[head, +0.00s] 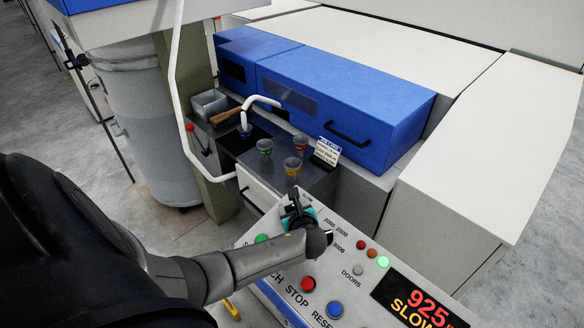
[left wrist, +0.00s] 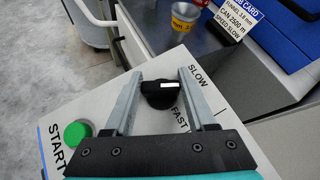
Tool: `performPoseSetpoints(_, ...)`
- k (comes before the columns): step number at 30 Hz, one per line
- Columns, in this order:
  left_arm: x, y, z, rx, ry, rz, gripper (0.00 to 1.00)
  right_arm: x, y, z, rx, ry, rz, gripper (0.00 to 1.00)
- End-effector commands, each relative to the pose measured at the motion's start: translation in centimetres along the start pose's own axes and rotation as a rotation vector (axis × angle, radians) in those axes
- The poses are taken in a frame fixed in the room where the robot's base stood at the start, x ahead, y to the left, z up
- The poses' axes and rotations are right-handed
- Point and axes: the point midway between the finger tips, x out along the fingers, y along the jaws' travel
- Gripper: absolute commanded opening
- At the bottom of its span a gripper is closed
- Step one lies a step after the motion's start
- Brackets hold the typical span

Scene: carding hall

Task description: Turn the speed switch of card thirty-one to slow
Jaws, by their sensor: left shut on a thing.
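The speed switch is a black round knob (left wrist: 160,93) with a white mark on the sloping white control panel (left wrist: 95,85). In the left wrist view its mark points right, with SLOW printed above right and FAST below right. My left gripper (left wrist: 161,84) has its grey fingers on both sides of the knob and is shut on it. In the head view my left gripper (head: 293,205) is at the panel's upper end and hides most of the knob. The display (head: 415,300) reads 925 in red and SLOW in yellow. My right gripper is not in view.
The panel has a green start button (left wrist: 77,134), a red stop button (head: 308,283), a blue reset button (head: 334,309) and a lit green lamp (head: 383,262). Several small cups, including a yellow one (head: 293,165), stand behind it near a card (head: 327,152) reading SPEED SLOW.

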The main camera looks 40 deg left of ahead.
Motion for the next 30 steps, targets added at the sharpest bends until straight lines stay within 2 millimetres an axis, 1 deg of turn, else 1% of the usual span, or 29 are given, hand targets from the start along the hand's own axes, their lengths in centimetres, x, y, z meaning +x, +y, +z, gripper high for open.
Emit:
performPoseSetpoints(1, -0.15, -0.30, 0.17, -0.030, 0.002, 0.035, 0.00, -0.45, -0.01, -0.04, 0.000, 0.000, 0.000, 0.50)
performPoseSetpoints(5, -0.09, -0.25, 0.13, -0.100, 0.004, 0.128, 0.00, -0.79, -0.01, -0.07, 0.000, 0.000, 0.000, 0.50)
performPoseSetpoints(15, 0.02, -0.06, 0.10, -0.241, 0.005, 0.318, 0.00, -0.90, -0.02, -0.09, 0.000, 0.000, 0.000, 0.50)
performPoseSetpoints(21, 0.06, 0.01, 0.13, -0.287, 0.006, 0.379, 0.00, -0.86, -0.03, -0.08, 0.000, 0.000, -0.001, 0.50)
performPoseSetpoints(30, 0.06, 0.11, 0.14, -0.312, 0.006, 0.410, 0.01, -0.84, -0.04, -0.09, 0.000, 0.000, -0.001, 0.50)
